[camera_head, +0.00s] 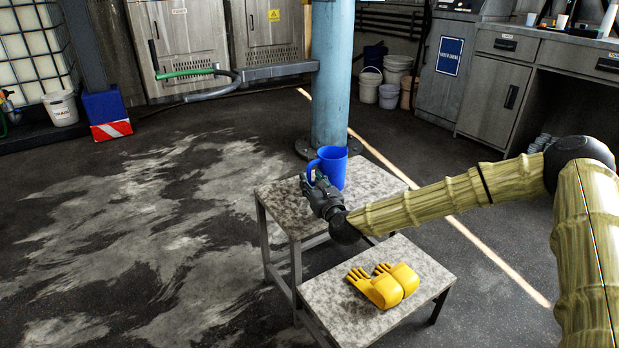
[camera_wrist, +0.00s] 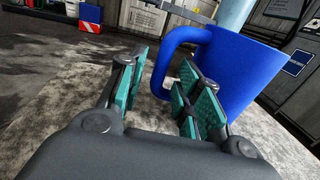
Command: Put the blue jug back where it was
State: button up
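The blue jug (camera_head: 333,166) stands upright on the higher grey tabletop (camera_head: 281,205), near the blue column. In the wrist view the jug (camera_wrist: 240,75) fills the right side, with its handle (camera_wrist: 160,70) toward the left. My gripper (camera_head: 316,188) is low over the tabletop, at the handle side of the jug. In the wrist view my gripper (camera_wrist: 162,80) is open, its teal pads apart. The handle appears in the gap between them; I cannot tell whether any pad touches it. The right fingers hide part of the jug's body.
Yellow gloves (camera_head: 384,286) lie on the lower step (camera_head: 335,312) in front, under my arm. The blue column (camera_head: 332,75) rises close behind the jug. Cabinets (camera_head: 493,97) and buckets (camera_head: 389,95) stand at the back. The floor at left is clear.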

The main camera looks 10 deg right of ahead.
jog(key=s, duration=0.2)
jog(key=s+d+p, duration=0.1)
jog(key=s, duration=0.2)
jog(key=s+p, duration=0.1)
jog(key=s, duration=0.2)
jog(key=shift+s+d, duration=0.15)
jog(key=shift+s, duration=0.1)
jog(key=shift+s+d, duration=0.1)
jog(key=shift+s, duration=0.45)
